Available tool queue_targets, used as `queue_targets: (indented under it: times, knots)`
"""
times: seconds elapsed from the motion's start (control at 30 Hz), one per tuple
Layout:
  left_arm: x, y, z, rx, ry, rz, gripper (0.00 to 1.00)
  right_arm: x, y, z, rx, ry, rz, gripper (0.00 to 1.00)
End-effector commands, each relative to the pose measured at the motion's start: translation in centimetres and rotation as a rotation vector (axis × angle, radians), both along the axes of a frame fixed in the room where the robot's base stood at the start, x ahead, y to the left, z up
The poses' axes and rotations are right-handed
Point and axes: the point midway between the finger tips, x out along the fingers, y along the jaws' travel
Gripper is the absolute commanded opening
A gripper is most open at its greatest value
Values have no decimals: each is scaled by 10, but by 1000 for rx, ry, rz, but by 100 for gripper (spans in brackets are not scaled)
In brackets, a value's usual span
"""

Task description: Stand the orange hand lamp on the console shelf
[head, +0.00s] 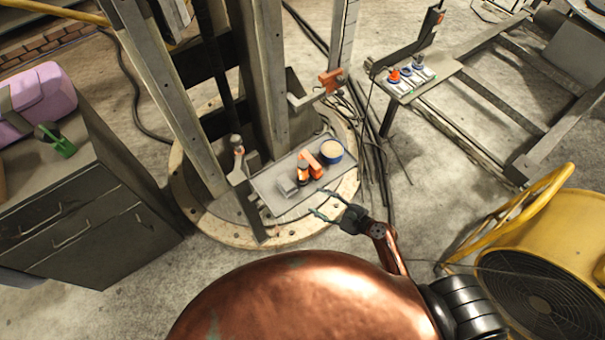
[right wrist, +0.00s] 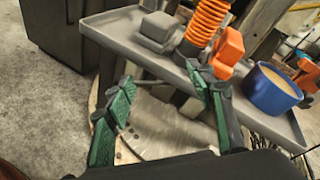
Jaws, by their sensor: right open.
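An orange ribbed upright piece, which looks like the hand lamp (right wrist: 208,22), stands on a grey shelf tray (right wrist: 112,26). Its top is cut off in the right wrist view. My right gripper (head: 327,205) is open and empty just off the tray's near right edge. In the right wrist view its green-padded fingers (right wrist: 163,92) are apart, in front of the tray's near edge, touching nothing visible. My left gripper is not in view.
Beside the lamp on the tray are an orange block-like piece (right wrist: 228,54), a blue cup (right wrist: 272,92) and grey blocks (right wrist: 157,32). A yellow fan (head: 540,250) stands right, a dark cabinet (head: 90,215) left.

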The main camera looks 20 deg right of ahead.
Motion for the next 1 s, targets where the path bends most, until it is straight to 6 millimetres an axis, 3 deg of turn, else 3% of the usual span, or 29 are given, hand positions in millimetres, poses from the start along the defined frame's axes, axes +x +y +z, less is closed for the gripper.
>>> queue_targets:
  times: [0.13,0.33,1.0]
  knots:
    - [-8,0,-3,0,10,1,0,24,-1,39,306,50,-91,50]
    - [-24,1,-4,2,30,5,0,46,-9,67,613,118,-174,50]
    - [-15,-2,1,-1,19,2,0,110,30,73,660,130,-185,50]
